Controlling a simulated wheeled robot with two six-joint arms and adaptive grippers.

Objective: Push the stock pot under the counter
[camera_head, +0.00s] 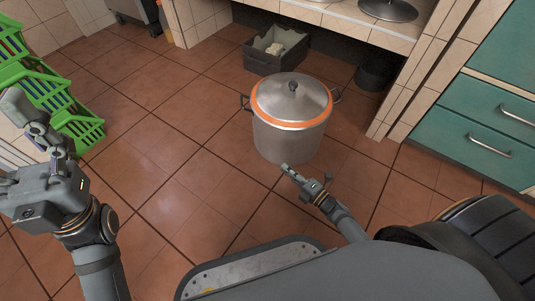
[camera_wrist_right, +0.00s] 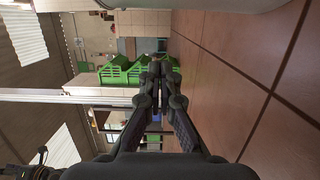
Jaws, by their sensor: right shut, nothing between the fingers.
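The stock pot (camera_head: 289,135) is silver with an orange band at the rim, a lid with a dark knob, and two dark side handles. It stands upright on the tiled floor in front of the open space under the counter (camera_head: 349,27). My right gripper (camera_head: 290,171) is shut and empty, low at the pot's near side; I cannot tell whether it touches. Its closed fingers also show in the right wrist view (camera_wrist_right: 155,78). My left gripper (camera_head: 42,145) is at the left, far from the pot, and its finger opening is unclear.
A dark grey crate (camera_head: 262,62) with pale contents stands behind the pot under the counter. A dark round container (camera_head: 374,76) is at the right there. Green crates (camera_head: 78,125) stand at the left, teal drawers (camera_head: 487,118) at the right. Floor left of the pot is clear.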

